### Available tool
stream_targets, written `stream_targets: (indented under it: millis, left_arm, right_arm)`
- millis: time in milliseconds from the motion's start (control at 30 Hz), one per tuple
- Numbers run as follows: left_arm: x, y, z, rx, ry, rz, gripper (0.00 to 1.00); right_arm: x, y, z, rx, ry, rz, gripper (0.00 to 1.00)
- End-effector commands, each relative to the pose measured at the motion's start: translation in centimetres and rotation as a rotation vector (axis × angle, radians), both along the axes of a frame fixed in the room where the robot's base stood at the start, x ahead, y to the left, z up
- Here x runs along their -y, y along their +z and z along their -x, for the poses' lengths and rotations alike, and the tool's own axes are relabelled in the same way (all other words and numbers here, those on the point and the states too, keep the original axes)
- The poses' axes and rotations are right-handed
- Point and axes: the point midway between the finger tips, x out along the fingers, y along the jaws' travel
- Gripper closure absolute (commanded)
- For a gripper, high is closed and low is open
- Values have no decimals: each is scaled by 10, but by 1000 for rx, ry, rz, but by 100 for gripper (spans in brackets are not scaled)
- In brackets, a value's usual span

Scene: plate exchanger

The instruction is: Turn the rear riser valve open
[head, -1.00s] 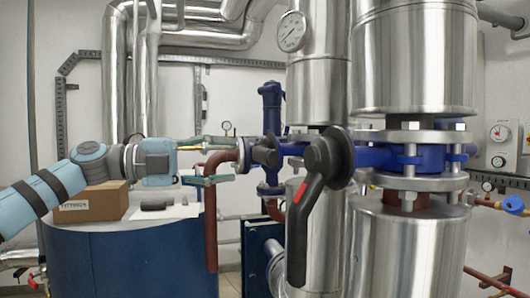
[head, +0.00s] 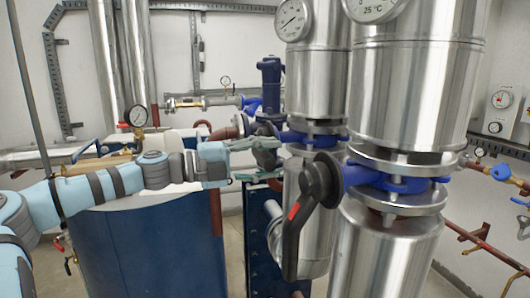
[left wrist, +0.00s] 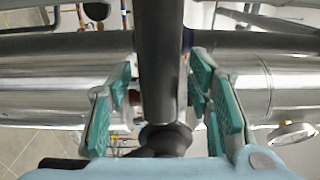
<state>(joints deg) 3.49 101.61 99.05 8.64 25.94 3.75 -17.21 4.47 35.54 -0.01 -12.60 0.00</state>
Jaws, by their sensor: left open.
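The rear riser valve has a blue body (head: 303,137) on the farther insulated pipe. Its black handle is mostly hidden behind my left gripper (head: 277,158) in the head view. The gripper reaches in from the left with its teal fingers spread, one above the other. In the left wrist view, a dark lever (left wrist: 160,60) runs between the open fingers (left wrist: 162,100), with a gap on each side; its round hub (left wrist: 165,138) is near the bottom. The fingers do not appear closed on it. My right gripper is not in view.
The front riser valve's black handle (head: 298,222), with a red mark, hangs down just right of my gripper. Two large metal risers (head: 405,90) stand at the right. A blue tank (head: 150,250) is below my left arm. Gauges (head: 292,18) sit on the pipes.

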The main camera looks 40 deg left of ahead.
Motion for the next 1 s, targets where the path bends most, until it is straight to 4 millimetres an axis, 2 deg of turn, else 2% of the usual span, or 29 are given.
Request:
stream_targets:
  millis: [67,300,367,767,1000]
  left_arm:
    - [0,-1,0,0,0,0,55]
    - [0,-1,0,0,0,0,93]
    - [0,-1,0,0,0,0,100]
    - [0,-4,0,13,0,-18,100]
    - [-1,-21,1,70,0,-100,100]
  right_arm:
    - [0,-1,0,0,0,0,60]
    - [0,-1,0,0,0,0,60]
    - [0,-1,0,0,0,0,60]
    - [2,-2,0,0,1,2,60]
    - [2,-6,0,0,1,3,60]
